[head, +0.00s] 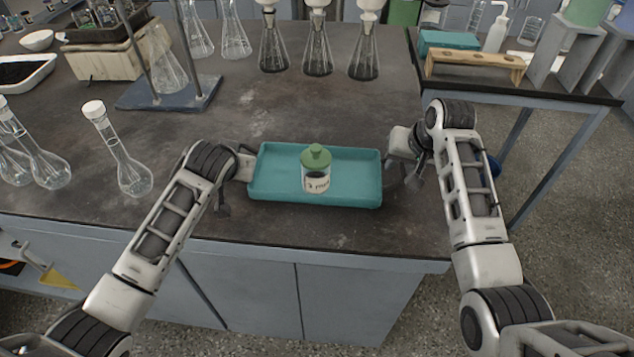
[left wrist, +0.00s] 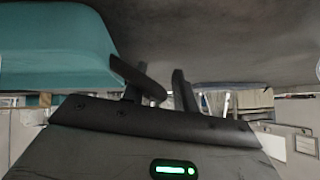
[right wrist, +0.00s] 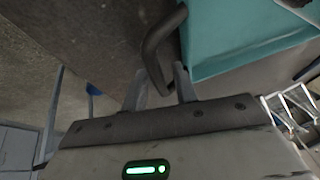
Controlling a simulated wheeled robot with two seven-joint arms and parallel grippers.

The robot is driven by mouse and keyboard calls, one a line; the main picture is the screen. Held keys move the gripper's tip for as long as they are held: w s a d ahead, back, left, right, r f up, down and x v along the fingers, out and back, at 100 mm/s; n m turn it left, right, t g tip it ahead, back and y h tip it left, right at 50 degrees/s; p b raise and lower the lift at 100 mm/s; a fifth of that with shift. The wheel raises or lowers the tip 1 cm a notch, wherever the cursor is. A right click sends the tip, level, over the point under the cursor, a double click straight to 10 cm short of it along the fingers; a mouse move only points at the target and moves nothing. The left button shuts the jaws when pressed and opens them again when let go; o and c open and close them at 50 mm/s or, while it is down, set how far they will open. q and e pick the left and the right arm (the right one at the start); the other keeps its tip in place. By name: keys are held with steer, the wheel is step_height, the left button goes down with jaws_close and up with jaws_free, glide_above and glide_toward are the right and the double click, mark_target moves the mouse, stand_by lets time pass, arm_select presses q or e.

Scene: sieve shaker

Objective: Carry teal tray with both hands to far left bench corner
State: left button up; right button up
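The teal tray (head: 262,192) rests on the dark bench near its front edge. A glass jar (head: 316,178) with a green lid and a handwritten label stands upright in it. My left gripper (head: 236,193) is at the tray's left end. In the left wrist view its open fingers (left wrist: 157,88) are either side of the tray's dark handle (left wrist: 138,78), with a gap left. My right gripper (head: 397,173) is at the right end. In the right wrist view its open fingers (right wrist: 160,88) stand apart with the other dark handle (right wrist: 153,52) reaching between them.
Empty round flasks (head: 130,175) stand on the left of the bench. A blue stand base (head: 170,92), a scale-like box (head: 105,60) and a white dish (head: 22,72) are at the back left. Several funnel flasks (head: 317,55) stand behind the tray. Bench between is clear.

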arm_select(q)
steer(key=shift+s+r, duration=0.1)
steer(key=shift+r, duration=0.1)
arm_select(e)
steer(key=shift+r, duration=0.1)
steer(key=shift+r, duration=0.25)
arm_select(q)
steer(key=v, duration=1.1)
steer(key=shift+s+r, duration=0.25)
arm_select(e)
steer(key=v, duration=1.1)
steer(key=shift+s+r, duration=0.25)
arm_select(q)
steer(key=shift+d, duration=0.1)
arm_select(e)
steer(key=shift+f, duration=0.1)
